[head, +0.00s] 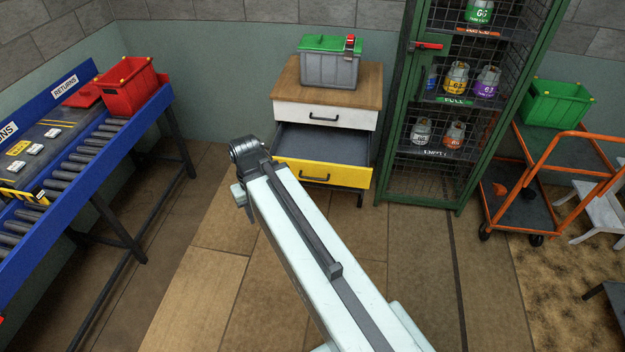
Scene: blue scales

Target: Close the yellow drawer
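The yellow drawer (343,176) is the lower drawer of a small cabinet with a wooden top (369,84). It is pulled out, and its empty grey inside shows. Its dark handle (314,177) is on the yellow front. The white drawer (349,116) above it is shut. My pale arm reaches up from the bottom of the head view, and its dark end is just left of the yellow front. My gripper's fingers cannot be made out, and no contact with the drawer can be confirmed.
A grey box with a green lid (330,62) stands on the cabinet. A green cage locker (434,185) with gas bottles stands close on the right. An orange trolley (512,190) is further right. A blue roller conveyor (150,112) with red bins stands left. Floor in front is clear.

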